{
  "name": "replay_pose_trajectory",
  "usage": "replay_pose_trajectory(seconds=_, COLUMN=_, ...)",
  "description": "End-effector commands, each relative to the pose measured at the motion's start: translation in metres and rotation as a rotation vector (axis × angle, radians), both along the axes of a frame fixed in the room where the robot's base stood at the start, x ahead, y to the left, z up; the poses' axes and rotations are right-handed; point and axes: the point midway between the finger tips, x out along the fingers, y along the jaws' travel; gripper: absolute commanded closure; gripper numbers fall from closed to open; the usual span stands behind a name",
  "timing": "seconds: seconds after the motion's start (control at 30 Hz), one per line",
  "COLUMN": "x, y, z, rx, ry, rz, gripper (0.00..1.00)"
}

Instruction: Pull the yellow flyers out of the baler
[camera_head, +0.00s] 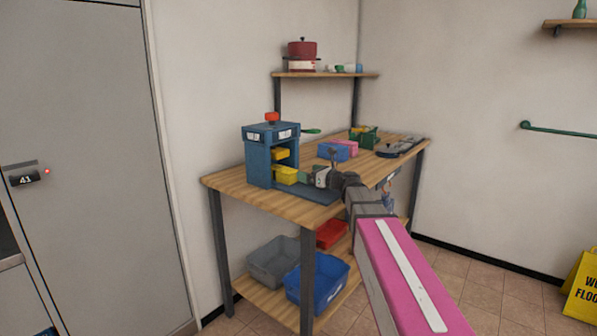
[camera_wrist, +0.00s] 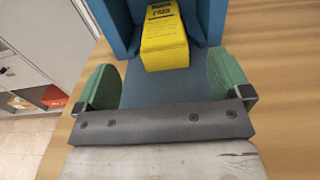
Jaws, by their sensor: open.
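The blue baler (camera_head: 262,160) stands on the wooden workbench near its left end, with a red knob on top and a green handle at its right side. A yellow block of flyers (camera_head: 286,175) sits low in its opening, and another yellow piece (camera_head: 281,154) shows above it. In the wrist view the yellow flyers (camera_wrist: 164,50) lie ahead, between the blue walls of the baler (camera_wrist: 212,18). My gripper (camera_wrist: 165,80) is open, with its green pads apart on either side of the blue base plate. The flyers are just beyond the fingertips, and nothing is between the pads.
Blue and pink blocks (camera_head: 337,151), a green holder (camera_head: 364,137) and a dark flat device (camera_head: 399,147) stand farther right on the bench (camera_head: 225,179). Grey, blue and red bins (camera_head: 318,282) sit on the lower shelf. A wall shelf (camera_head: 325,75) hangs above.

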Motion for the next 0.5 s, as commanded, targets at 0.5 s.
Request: replay_pose_trajectory(seconds=0.5, x=0.0034, y=0.0036, z=0.0001, rx=0.0, ry=0.0, rz=0.0, gripper=0.04)
